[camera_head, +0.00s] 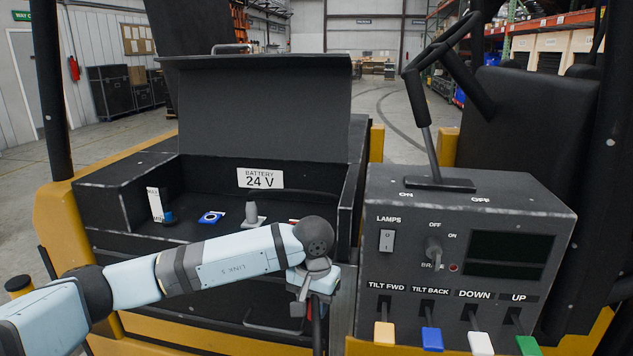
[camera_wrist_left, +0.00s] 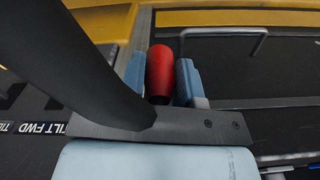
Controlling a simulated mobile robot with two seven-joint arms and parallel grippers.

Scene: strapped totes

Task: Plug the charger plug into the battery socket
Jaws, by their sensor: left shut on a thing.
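My left gripper (camera_head: 312,288) is in front of the open battery box, at the left edge of the control panel. In the left wrist view the gripper (camera_wrist_left: 161,72) is shut on a red, rounded cylinder (camera_wrist_left: 159,74), which looks like the charger plug. In the head view the plug is mostly hidden by the hand. Inside the box, a blue fitting with a pale centre (camera_head: 210,217) lies on the battery top; it may be the battery socket. A bit of red and white (camera_head: 293,221) shows just behind my wrist, mostly hidden. My right gripper is out of view.
The battery box (camera_head: 130,240) has its dark lid (camera_head: 255,105) raised.

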